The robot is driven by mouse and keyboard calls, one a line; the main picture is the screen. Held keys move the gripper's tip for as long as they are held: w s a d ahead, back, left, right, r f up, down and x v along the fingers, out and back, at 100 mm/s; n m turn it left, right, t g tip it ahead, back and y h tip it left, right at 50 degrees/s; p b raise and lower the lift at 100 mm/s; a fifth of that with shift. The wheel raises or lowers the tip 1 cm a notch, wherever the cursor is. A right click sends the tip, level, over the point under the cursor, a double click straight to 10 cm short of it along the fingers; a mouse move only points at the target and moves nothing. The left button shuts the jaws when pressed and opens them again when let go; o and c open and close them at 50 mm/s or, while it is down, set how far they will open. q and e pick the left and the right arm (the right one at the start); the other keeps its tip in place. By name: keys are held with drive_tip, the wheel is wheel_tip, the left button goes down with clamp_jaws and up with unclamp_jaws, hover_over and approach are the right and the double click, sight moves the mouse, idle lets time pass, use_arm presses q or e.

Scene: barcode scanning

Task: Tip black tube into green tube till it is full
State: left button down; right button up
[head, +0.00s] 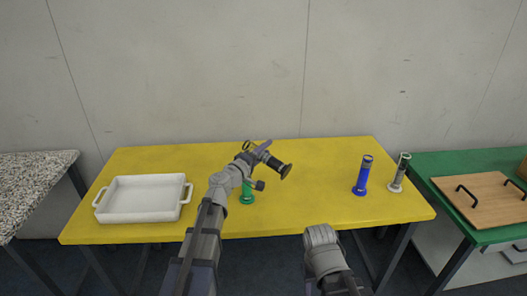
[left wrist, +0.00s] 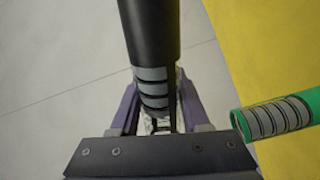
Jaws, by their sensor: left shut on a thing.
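The black tube (head: 277,164) is in my left gripper (head: 258,154), held tilted above the yellow table, its wider round end toward the lower right. In the left wrist view the black tube (left wrist: 150,45) runs up between the jaws, with grey bands near the grip. The green tube (head: 247,192) stands on the table just below and left of the gripper, partly hidden by my arm. In the left wrist view the green tube (left wrist: 275,118) shows at the right with its own grey bands, apart from the black tube. My right gripper is not clearly visible; only my right arm (head: 322,245) shows.
The yellow table (head: 320,190) bears a white dish (head: 143,215) at the left and a blue tube (head: 363,175) at the right. A grey tube (head: 399,173) stands right of the blue one. A green table with a wooden board (head: 485,207) is at the far right.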

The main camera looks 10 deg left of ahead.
use_arm(q)
drive_tip(key=d+r+m+p, duration=0.1)
drive_tip(key=m, duration=0.4)
drive_tip(key=s+d+r+m+p, duration=0.1)
drive_tip(key=m, duration=0.4)
drive_tip(key=d+r+m+p, duration=0.1)
drive_tip(key=d+m, duration=0.1)
drive_tip(key=m, duration=0.3)
drive_tip(key=shift+s+r, duration=0.15)
drive_tip(key=shift+s, duration=0.25)
use_arm(e)
wheel_tip(320, 180, up, 3)
drive_tip(key=shift+r, duration=0.1)
